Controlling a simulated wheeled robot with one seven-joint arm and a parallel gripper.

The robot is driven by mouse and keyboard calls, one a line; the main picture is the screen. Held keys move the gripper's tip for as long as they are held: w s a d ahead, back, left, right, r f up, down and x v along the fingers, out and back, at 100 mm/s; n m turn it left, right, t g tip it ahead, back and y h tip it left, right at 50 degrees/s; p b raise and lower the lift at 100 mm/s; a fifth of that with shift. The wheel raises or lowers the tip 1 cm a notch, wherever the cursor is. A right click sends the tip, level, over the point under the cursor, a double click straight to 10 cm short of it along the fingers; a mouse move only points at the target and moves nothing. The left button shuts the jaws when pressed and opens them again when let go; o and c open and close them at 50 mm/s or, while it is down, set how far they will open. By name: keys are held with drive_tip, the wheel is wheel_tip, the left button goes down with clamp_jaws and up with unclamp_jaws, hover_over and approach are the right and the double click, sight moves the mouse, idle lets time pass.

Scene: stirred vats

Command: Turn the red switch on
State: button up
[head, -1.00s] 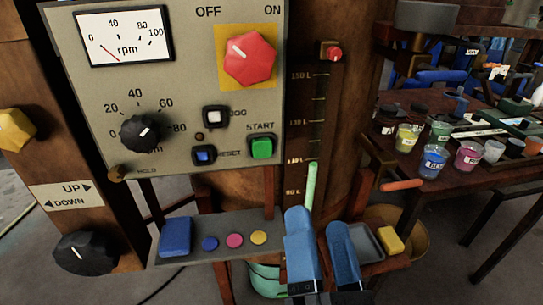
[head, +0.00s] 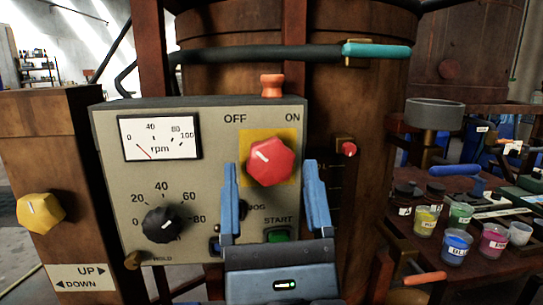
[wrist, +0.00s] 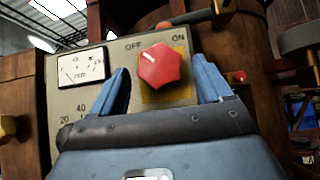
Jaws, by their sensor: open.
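The red switch (head: 271,163) is a faceted knob on a yellow square, on the grey control panel (head: 112,190). Its white pointer mark points up and left, toward the OFF label. The knob also shows in the wrist view (wrist: 160,67), between the fingers. My gripper (head: 273,170) is open, with one blue finger to the left of the knob and one to the right. In the wrist view (wrist: 162,75) gaps show between the fingers and the knob. Whether the fingertips reach the knob's depth I cannot tell.
The panel also bears an rpm meter (head: 160,138) with its needle near 0, a black dial (head: 163,224) and a green START button (head: 277,236), partly hidden by my gripper. A red mushroom button (head: 271,86) tops the panel. A table with paint cups (head: 457,246) stands right.

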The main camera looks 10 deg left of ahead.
drive_tip(key=shift+w+a+r, duration=0.15)
drive_tip(key=shift+w+r, duration=0.3)
drive_tip(key=c, duration=1)
drive_tip(key=shift+c, duration=0.2)
